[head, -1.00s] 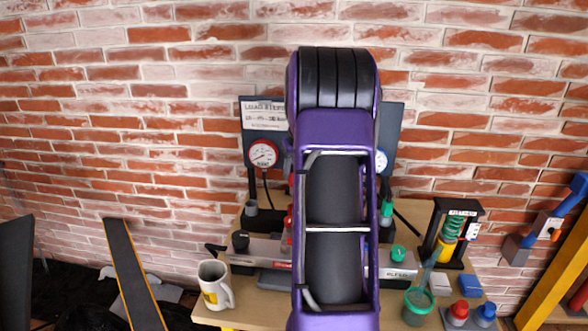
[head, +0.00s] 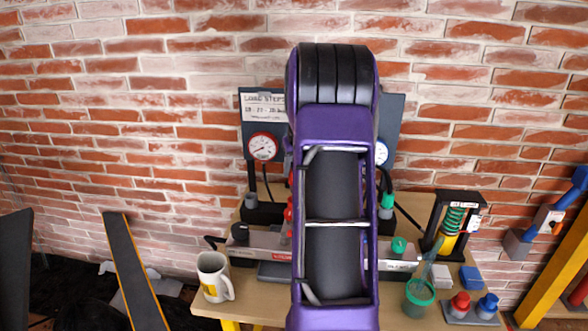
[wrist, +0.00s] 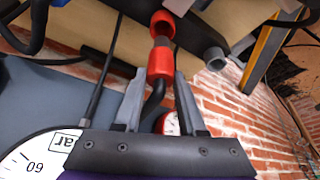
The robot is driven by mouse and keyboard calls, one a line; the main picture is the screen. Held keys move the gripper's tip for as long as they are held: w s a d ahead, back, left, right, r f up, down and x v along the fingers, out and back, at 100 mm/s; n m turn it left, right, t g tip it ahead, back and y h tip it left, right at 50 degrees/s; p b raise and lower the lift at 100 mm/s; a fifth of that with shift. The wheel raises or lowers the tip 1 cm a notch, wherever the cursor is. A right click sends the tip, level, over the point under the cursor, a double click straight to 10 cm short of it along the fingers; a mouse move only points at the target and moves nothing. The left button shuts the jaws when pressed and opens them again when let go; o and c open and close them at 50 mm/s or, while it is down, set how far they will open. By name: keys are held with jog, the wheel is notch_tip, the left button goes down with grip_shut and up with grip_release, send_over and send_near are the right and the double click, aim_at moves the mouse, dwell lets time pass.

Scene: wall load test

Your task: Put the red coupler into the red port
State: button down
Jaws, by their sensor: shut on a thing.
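The red coupler (wrist: 160,64) is between the fingers of my gripper (wrist: 158,78) in the wrist view, with a black hose trailing from its back. My gripper is shut on it. Its narrower front end points at a red ring-shaped port (wrist: 163,23). The coupler's tip is close to the port and roughly in line with it; I cannot tell whether they touch. In the head view my arm hides the gripper and most of the coupler. Some red (head: 288,209) shows at the arm's left edge, above the grey manifold.
A grey stub (wrist: 214,57) stands beside the port. The bench holds a mug (head: 213,277), a green coupler (head: 388,201), a spring stand (head: 455,222), a green cup (head: 419,296) and red and blue caps (head: 460,305). Gauges (head: 262,147) hang on the board behind.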

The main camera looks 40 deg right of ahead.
jog(key=shift+f, duration=0.2)
jog(key=shift+f+b, duration=0.4)
jog(key=shift+f, duration=0.1)
jog(key=shift+f, duration=0.25)
dwell(0.5)
jog(key=shift+f+b, duration=0.45)
jog(key=shift+f, duration=0.25)
jog(key=shift+f+b, duration=0.4)
jog(key=shift+f, duration=0.3)
dwell(0.6)
jog(key=shift+f+b, duration=0.4)
jog(key=shift+b, duration=0.05)
jog(key=shift+f, duration=0.3)
